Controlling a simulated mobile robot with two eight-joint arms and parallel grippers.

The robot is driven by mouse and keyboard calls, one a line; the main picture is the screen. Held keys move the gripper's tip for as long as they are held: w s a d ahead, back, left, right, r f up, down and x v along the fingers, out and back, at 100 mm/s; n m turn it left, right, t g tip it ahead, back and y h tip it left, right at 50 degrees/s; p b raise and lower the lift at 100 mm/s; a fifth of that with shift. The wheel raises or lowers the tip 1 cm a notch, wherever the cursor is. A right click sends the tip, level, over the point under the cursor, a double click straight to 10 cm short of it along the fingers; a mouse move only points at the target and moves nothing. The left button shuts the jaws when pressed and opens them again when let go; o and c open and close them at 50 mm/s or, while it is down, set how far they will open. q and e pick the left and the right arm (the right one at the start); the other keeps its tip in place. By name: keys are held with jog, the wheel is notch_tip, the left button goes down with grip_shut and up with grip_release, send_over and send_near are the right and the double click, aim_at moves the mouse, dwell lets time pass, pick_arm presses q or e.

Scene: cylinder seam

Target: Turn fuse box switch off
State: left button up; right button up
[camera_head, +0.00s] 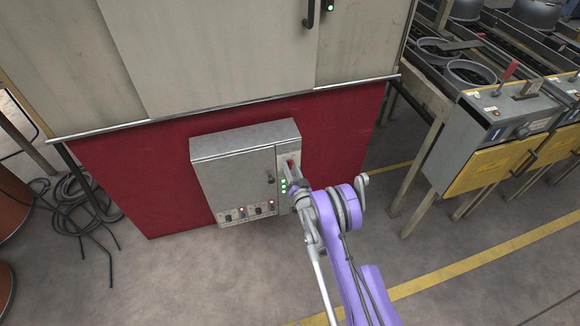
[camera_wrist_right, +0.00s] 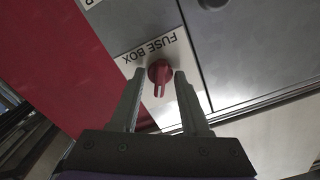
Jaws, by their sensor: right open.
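The grey fuse box (camera_head: 235,170) is mounted on the red panel in the head view. Its red rotary switch (camera_wrist_right: 160,73) shows in the right wrist view, beside the printed label FUSE BOX (camera_wrist_right: 152,46). My right gripper (camera_wrist_right: 156,74) is open, with one finger on each side of the red switch. I cannot tell whether the fingers touch it. In the head view my right gripper (camera_head: 292,174) is at the box's right side and hides much of the switch. My left gripper is not in view.
Green lights (camera_head: 283,186) and a row of small knobs and red lights (camera_head: 248,212) are on the box. A grey and yellow machine (camera_head: 490,140) stands at right. Black cables (camera_head: 80,212) lie on the floor at left. The floor in front is clear.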

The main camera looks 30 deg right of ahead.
jog(key=shift+s, duration=0.1)
jog(key=shift+c, duration=0.2)
grip_shut()
jog(key=shift+f+n+b, duration=0.1)
jog(key=shift+n+b, duration=1.05)
jog(key=shift+n, duration=0.25)
jog(key=n+b, duration=0.2)
jog(key=n, duration=0.1)
jog(key=shift+n+b, duration=0.3)
jog(key=n+b, duration=0.2)
jog(key=n, duration=0.1)
jog(key=shift+r+n+b, duration=0.2)
jog(key=shift+n+b, duration=0.45)
jog(key=shift+n, duration=0.65)
